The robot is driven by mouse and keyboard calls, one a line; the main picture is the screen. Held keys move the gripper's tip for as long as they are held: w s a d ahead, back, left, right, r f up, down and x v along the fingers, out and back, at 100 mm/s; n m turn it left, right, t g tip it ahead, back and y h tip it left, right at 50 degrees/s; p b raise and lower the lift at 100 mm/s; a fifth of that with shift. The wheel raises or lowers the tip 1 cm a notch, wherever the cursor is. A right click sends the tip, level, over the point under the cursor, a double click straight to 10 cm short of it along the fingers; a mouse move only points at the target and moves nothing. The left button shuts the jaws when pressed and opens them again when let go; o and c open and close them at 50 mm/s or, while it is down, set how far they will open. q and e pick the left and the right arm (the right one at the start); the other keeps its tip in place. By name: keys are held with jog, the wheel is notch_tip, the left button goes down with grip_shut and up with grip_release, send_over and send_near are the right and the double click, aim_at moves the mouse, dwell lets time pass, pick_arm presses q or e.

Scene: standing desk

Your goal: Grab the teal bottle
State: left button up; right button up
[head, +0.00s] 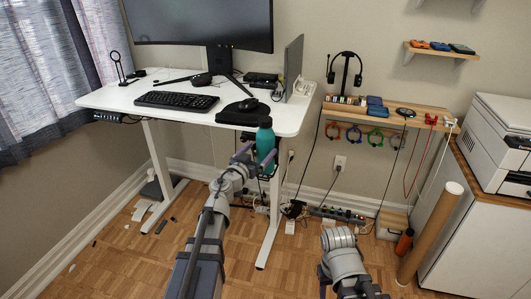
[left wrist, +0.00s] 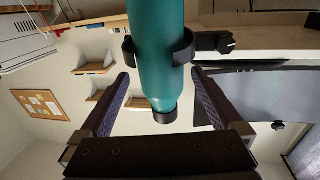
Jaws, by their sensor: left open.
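The teal bottle (head: 265,142) stands upright at the front right edge of the white desk, with a dark cap. In the left wrist view the bottle (left wrist: 157,45) shows large and upside down, in a black ring holder (left wrist: 128,48) clipped to the desk edge. My left gripper (head: 260,150) is open, with its purple fingers at the bottle in the head view. In the left wrist view its fingers (left wrist: 160,76) lie to either side of the bottle, with gaps on both sides. My right arm shows low in the head view, its gripper out of sight.
The white desk (head: 205,106) carries a keyboard (head: 177,100), mouse and monitor. A wooden shelf (head: 390,112) with a headphone stand is to the right. A cardboard tube (head: 430,232) leans by the printer cabinet. Cables and power strips lie below the desk.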

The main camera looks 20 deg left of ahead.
pick_arm(q)
jog(key=shift+w+d+r, duration=0.1)
jog(key=shift+w+d, duration=0.15)
jog(key=shift+w, duration=1.05)
jog(key=shift+w+d, duration=0.2)
jog(key=shift+w, duration=1.1)
jog(key=shift+s, duration=0.1)
jog(key=shift+c, duration=0.2)
grip_shut()
